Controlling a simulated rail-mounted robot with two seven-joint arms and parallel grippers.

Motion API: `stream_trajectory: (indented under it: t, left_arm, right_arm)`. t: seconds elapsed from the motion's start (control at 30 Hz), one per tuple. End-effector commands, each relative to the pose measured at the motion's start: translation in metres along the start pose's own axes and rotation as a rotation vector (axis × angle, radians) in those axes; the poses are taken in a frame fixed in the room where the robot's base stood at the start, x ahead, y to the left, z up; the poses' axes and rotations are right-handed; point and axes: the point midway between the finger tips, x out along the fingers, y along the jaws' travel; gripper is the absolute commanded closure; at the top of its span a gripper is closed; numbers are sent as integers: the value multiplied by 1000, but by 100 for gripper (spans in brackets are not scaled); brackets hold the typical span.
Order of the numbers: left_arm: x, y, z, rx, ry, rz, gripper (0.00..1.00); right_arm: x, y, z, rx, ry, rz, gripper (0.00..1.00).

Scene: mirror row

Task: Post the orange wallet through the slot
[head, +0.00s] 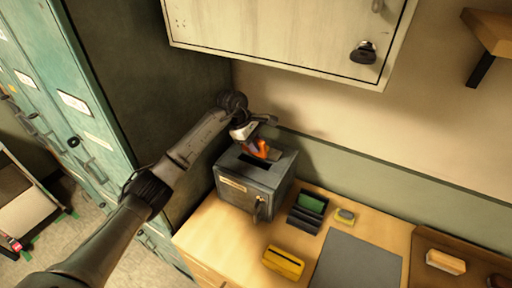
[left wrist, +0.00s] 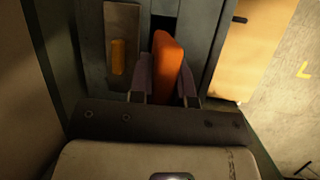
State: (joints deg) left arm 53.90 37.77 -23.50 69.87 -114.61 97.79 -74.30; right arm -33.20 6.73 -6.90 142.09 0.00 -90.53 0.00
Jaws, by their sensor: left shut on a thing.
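The orange wallet (head: 261,150) is held just above the top of the grey metal box (head: 234,186). The dark slot (head: 246,158) is in the box's top, right under the wallet. My left gripper (head: 262,142) is shut on the wallet. In the left wrist view the wallet (left wrist: 167,68) stands on edge between the two fingers, with the dark slot (left wrist: 165,7) beyond it. I cannot tell whether the wallet's lower edge is inside the slot. My right gripper is not in view.
The box stands at the left end of a wooden desk (head: 220,247), beside a dark cabinet side. A white wall cabinet (head: 280,36) hangs above. A black-and-green case (head: 308,208), a yellow object (head: 284,262) and a grey mat (head: 356,264) lie to the right.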

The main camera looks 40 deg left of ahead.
Motion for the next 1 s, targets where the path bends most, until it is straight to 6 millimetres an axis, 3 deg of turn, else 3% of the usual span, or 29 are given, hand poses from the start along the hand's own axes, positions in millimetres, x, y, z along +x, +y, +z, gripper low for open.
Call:
stream_trajectory:
  t: [0.47,1.0]
  left_arm:
    - [8,-2,-3,-38,10,40,100]
    - [43,-9,-18,-37,11,39,100]
  right_arm:
    - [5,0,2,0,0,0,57]
    - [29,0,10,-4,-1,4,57]
